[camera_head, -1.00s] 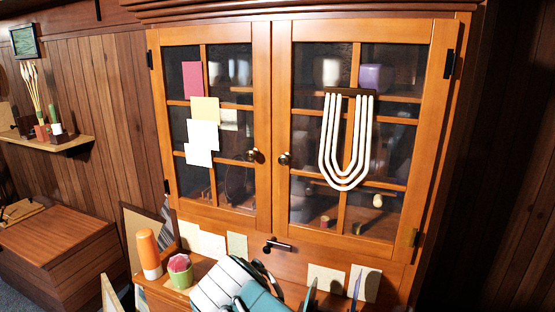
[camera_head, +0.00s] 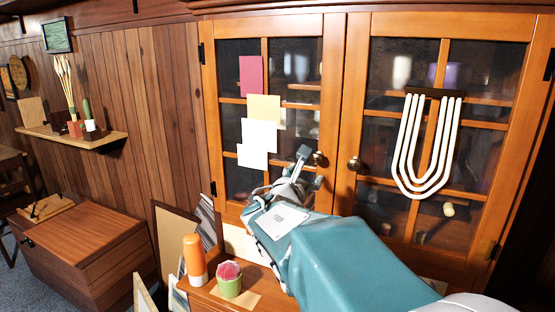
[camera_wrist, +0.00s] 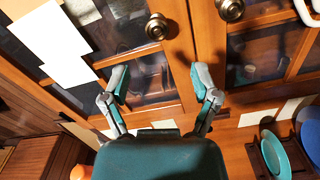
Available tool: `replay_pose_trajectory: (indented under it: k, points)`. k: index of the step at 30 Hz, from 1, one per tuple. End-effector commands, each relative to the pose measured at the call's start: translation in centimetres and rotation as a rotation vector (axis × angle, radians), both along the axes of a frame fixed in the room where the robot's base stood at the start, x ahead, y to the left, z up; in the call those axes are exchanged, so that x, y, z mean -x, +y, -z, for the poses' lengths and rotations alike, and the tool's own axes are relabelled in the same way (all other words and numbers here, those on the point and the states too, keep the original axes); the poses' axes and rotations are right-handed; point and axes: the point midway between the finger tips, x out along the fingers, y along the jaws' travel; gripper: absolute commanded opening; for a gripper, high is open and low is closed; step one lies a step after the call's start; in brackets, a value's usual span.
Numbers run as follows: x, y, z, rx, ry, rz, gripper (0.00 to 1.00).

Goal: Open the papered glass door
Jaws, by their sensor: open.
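The papered glass door (camera_head: 228,115) is the left door of the wooden cabinet, with red, tan and white papers on its panes. It looks shut. Its round brass knob (camera_head: 319,159) sits on its right edge and also shows in the wrist view (camera_wrist: 157,27). My gripper (camera_head: 295,168) is raised in front of the lower right of this door, just left of and slightly below the knob in the head view. In the wrist view the gripper (camera_wrist: 163,80) is open, its fingers spread and empty, with the knob beyond the fingertips. The knob and gripper appear apart.
The right glass door (camera_head: 445,140) carries a white U-shaped hanging and its own knob (camera_head: 354,164). An orange bottle (camera_head: 195,258) and a potted plant (camera_head: 229,278) stand on the ledge below. Plates (camera_wrist: 275,152) stand at the lower right.

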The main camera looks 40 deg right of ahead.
Motion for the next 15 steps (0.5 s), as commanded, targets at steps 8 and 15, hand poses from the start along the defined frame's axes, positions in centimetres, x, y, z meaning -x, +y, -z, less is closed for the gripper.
replay_pose_trajectory:
  k: [8, 15]
  points:
    - [-2.1, -4.0, 0.1, -0.002, -0.001, 0.003, 0.79]
    - [-4.0, -7.6, 0.1, -0.004, -0.003, 0.0, 0.79]
